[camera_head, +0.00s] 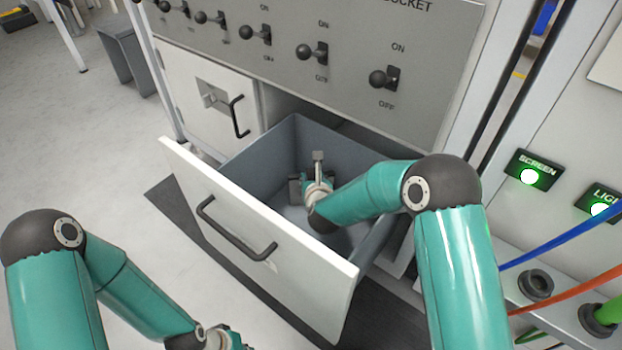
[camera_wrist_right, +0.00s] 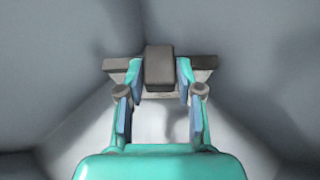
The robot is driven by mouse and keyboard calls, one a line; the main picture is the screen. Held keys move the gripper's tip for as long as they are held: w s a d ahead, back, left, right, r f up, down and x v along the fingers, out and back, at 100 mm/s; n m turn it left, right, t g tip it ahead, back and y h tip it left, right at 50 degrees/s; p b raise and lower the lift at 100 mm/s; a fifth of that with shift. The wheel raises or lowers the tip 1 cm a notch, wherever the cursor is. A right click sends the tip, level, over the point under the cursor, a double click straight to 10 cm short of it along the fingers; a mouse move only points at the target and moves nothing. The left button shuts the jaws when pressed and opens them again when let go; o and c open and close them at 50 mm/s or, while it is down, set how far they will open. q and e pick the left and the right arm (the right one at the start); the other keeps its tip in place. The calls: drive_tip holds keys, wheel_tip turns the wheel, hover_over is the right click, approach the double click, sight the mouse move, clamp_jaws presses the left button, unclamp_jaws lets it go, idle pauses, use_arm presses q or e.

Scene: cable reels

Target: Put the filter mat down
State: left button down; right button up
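I cannot make out a filter mat in either view. My right gripper (camera_head: 308,176) reaches down inside the open drawer (camera_head: 270,225). In the right wrist view, the fingers of this gripper (camera_wrist_right: 159,78) frame a dark block with a wide grey bar behind it. I cannot tell whether these are finger parts or something held. Beyond and below the fingers is a pale patch of drawer floor. My left gripper (camera_head: 228,340) shows only in part at the bottom edge, outside the drawer front.
A grey panel (camera_head: 350,50) with several black toggle switches rises behind the drawer. A closed cabinet door (camera_head: 205,95) is to its left. Lit green buttons (camera_head: 530,175) and coloured cables (camera_head: 565,300) are on the right. Drawer walls surround my right gripper closely.

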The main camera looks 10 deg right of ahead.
drive_tip(key=shift+o, duration=1.1)
drive_tip(key=shift+r, duration=0.1)
drive_tip(key=p+v, duration=0.2)
drive_tip(key=v, duration=0.5)
drive_tip(key=shift+s+r, duration=0.15)
drive_tip(key=shift+s, duration=0.05)
